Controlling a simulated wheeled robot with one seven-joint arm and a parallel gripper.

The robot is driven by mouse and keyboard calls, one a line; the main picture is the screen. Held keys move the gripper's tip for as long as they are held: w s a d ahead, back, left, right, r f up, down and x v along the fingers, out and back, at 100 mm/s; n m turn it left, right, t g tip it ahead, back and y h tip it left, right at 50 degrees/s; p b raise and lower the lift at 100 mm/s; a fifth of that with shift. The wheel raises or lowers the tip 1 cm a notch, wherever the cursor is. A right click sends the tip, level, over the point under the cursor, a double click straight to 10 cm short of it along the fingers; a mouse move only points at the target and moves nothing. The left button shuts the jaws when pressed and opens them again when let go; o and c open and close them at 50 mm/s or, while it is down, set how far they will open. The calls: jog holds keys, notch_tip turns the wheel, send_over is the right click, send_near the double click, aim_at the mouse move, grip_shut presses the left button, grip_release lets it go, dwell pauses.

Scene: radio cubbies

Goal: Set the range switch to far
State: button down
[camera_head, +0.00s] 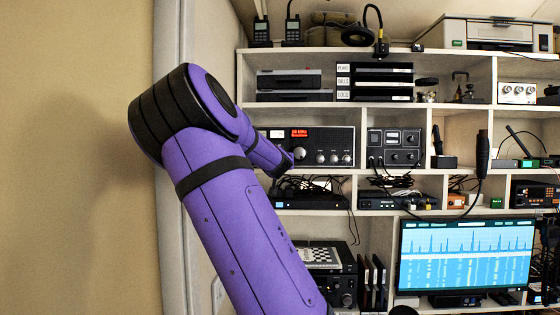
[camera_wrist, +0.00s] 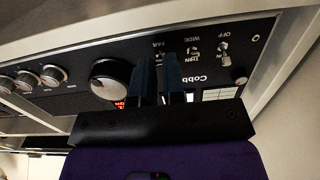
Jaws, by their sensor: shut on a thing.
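The radio is a black-faced unit with a red display in the head view (camera_head: 342,137), in a middle cubby. In the wrist view its panel (camera_wrist: 95,50) appears upside down, with a large dial and toggle switches. The range switch (camera_wrist: 160,55) sits under the inverted FAR label, mostly hidden between the fingertips. My gripper (camera_wrist: 159,62) is at the panel, its two dark fingers on either side of the switch and shut on it. The lever's exact position is hard to tell.
Beside the range switch are the WIDE/THIN toggle (camera_wrist: 194,51) and the ON/OFF toggle (camera_wrist: 224,48). A large dial (camera_wrist: 110,80) is close on the other side. Cubby shelves (camera_head: 400,107) surround the radio, with a second black unit (camera_head: 394,147) to its right.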

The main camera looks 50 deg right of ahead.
jog(key=shift+f+t+h, duration=0.25)
jog(key=shift+t+h, duration=0.05)
jog(key=shift+h, duration=0.1)
jog(key=shift+t, duration=0.3)
jog(key=c, duration=1.2)
grip_release()
jog(key=v, duration=1)
jog(key=shift+a+f, duration=0.15)
jog(key=shift+a, duration=0.15)
jog(key=shift+s, duration=0.15)
